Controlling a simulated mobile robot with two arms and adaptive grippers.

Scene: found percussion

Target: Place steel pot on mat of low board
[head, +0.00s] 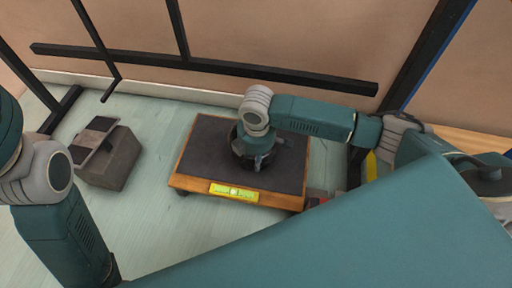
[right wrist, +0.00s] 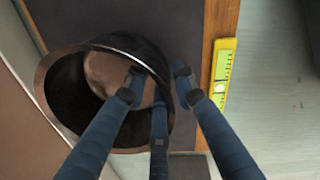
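The low board (head: 183,184) stands on the floor with a dark mat (head: 212,137) on its wooden top. The dark steel pot (head: 240,151) is over the middle of the mat, upright and partly hidden by my right gripper (head: 262,164). It appears to rest on the mat, though its base edge is unclear. In the right wrist view, the pot (right wrist: 62,92) opens toward the camera. My right gripper's fingers (right wrist: 160,82) straddle its wall, one inside and one outside, spread with a gap. My left gripper is outside the view.
A yellow level (head: 234,191) lies along the board's front edge, and it also shows in the right wrist view (right wrist: 222,73). A grey-brown block (head: 110,166) with a dark-topped piece sits left of the board. Black metal bars (head: 205,66) stand behind. Floor between block and board is clear.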

